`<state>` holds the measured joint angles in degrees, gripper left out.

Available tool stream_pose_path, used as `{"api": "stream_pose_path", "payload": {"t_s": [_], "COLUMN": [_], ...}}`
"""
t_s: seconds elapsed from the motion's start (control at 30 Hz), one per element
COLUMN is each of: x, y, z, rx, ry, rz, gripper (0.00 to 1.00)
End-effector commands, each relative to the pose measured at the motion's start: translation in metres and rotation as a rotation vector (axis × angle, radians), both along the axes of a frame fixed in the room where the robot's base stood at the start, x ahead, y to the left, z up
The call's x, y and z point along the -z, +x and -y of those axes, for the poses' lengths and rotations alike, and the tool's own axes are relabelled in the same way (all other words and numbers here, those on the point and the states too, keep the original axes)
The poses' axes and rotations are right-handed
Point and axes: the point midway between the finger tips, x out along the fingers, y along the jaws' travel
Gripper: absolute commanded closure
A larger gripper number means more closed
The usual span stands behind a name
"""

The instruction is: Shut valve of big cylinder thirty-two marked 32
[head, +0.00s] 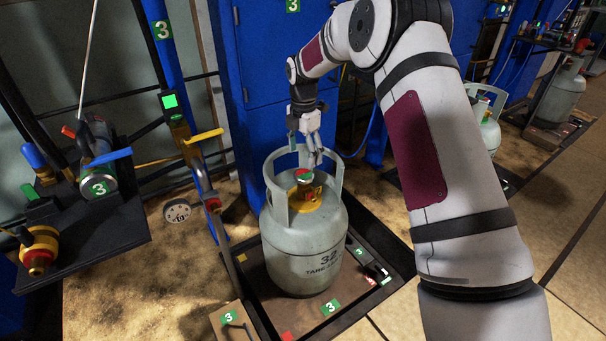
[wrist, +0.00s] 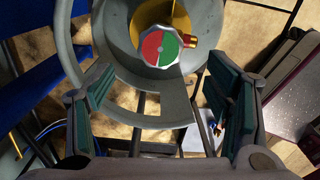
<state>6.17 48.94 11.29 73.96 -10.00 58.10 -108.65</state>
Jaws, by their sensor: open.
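The grey gas cylinder marked 32 (head: 303,249) stands upright on a scale platform in the head view. Its valve has a red and green round knob (head: 304,175) inside the collar; the knob also shows in the wrist view (wrist: 160,48), with a pale hub at its centre and a brass outlet at its right. My gripper (head: 311,150) is over the cylinder's collar, above the valve. In the wrist view my gripper (wrist: 165,115) is open, its two fingers wide apart with nothing between them at the tips. The knob lies ahead of the fingers, apart from them.
The collar (wrist: 72,45) rings the valve closely. The scale platform (head: 262,287) has a dark raised edge. A black shelf (head: 90,228) with coloured valves and a yellow-handled pipe (head: 203,136) stand left. Another cylinder (head: 489,132) is behind my arm at right.

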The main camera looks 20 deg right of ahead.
Motion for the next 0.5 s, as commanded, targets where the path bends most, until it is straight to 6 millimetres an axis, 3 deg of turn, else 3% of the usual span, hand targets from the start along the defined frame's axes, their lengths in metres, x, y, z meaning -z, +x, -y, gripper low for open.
{"api": "stream_pose_path", "payload": {"t_s": [0.2, 0.5], "x": [0.043, 0.069], "y": [-0.001, 0.0], "z": [0.0, 0.0], "rx": [0.0, 0.0], "ry": [0.0, -0.001], "rz": [-0.001, 0.0], "gripper": [0.28, 0.28]}}
